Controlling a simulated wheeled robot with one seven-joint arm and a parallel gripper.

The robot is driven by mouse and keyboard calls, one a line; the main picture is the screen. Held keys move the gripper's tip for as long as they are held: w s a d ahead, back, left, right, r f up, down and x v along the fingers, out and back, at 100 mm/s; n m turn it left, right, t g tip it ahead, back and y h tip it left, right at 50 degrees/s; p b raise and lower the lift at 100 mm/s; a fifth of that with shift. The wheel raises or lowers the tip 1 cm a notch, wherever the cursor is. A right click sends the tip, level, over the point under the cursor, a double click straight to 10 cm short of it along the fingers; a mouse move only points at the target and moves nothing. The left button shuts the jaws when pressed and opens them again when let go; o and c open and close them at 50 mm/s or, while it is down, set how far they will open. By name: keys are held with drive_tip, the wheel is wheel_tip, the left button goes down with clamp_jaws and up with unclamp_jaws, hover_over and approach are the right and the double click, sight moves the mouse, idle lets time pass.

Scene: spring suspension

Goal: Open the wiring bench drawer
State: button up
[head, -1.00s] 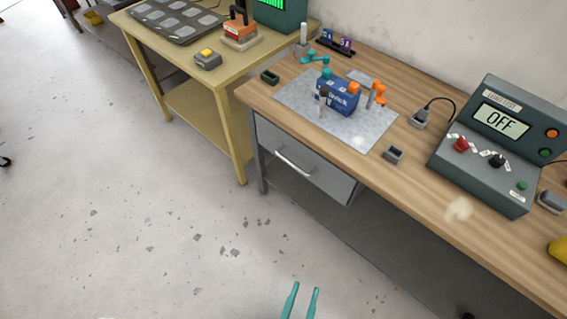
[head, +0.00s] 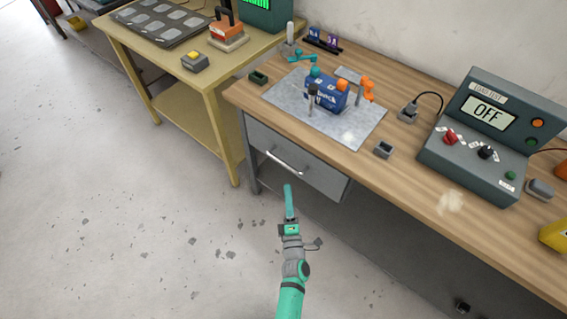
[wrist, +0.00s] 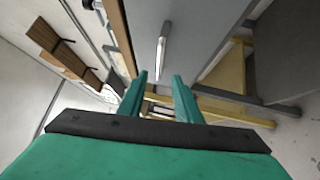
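The wiring bench drawer (head: 308,172) is a grey front under the left end of the wooden-topped bench (head: 405,160). It appears closed. Its silver bar handle (head: 285,163) runs across the front. In the wrist view the handle (wrist: 161,50) lies beyond the fingertips, and the grey drawer front (wrist: 187,40) surrounds it. My gripper (head: 288,188) is in front of and a little below the handle, apart from it. In the wrist view my gripper (wrist: 157,80) shows two teal fingers spread apart with nothing between them.
A yellow table (head: 165,75) stands left of the bench, its leg near the drawer. On the bench are a grey mat (head: 360,128) with a blue block (head: 325,95), and a test console (head: 475,150). The floor in front is clear.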

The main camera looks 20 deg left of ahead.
sight(284, 163)
drive_tip(key=shift+n+y, duration=0.4)
drive_tip(key=shift+n, duration=0.2)
drive_tip(key=x, duration=1.3)
drive_tip(key=shift+f, duration=0.2)
drive_tip(key=shift+c, duration=0.3)
clamp_jaws()
